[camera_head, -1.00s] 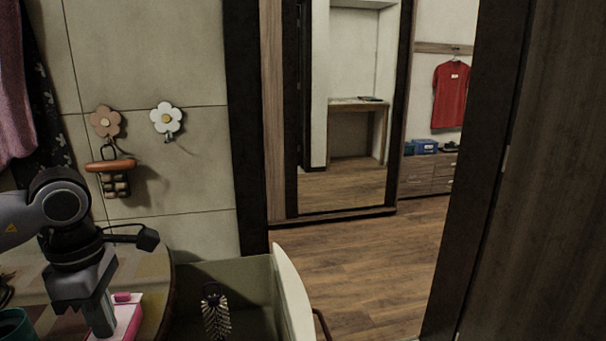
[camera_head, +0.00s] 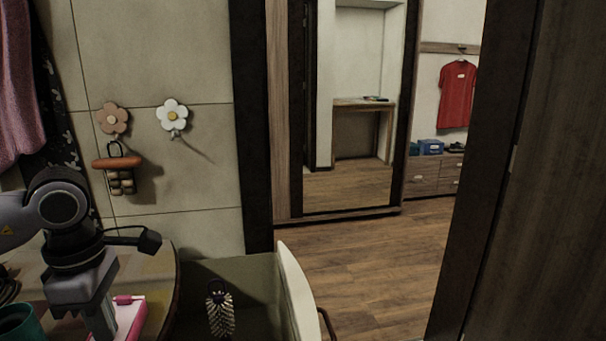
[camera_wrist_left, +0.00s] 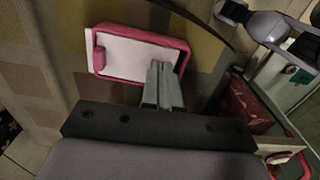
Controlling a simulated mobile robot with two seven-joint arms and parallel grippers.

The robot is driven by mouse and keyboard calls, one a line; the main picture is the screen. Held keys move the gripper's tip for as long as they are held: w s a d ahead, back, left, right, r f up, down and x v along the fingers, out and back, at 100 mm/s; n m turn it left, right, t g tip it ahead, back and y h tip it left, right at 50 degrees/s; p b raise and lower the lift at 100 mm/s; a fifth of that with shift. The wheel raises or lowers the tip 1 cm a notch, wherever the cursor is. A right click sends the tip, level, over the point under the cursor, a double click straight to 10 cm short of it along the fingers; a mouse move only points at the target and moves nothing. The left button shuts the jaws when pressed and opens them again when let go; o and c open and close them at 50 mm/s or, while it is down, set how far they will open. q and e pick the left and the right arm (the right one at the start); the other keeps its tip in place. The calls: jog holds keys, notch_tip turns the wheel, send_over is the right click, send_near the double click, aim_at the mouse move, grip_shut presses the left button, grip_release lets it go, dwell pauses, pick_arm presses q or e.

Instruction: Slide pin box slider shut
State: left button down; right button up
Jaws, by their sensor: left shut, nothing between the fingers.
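The pin box (camera_head: 131,318) is pink with a pale top and a small raised pink tab. It lies on the round-edged tabletop at the lower left of the head view. The left wrist view shows the box (camera_wrist_left: 133,53) from above, with the tab (camera_wrist_left: 98,58) at its left end. My left gripper (camera_head: 104,334) is shut and empty, pointing down at the box. In the wrist view its fingertips (camera_wrist_left: 158,66) overlap the box's lower right edge, away from the tab; I cannot tell whether they touch it.
A teal cup (camera_head: 22,326) stands left of the gripper. An open-topped compartment with a pale front panel (camera_head: 297,290) and a bristly brush (camera_head: 220,312) lies right of the table. The tiled wall with flower hooks (camera_head: 173,116) is behind.

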pick_arm(q)
jog(key=shift+s, duration=0.5)
dwell(0.6)
notch_tip(320, 180, up, 7)
jog(key=p, duration=0.4)
dwell(0.3)
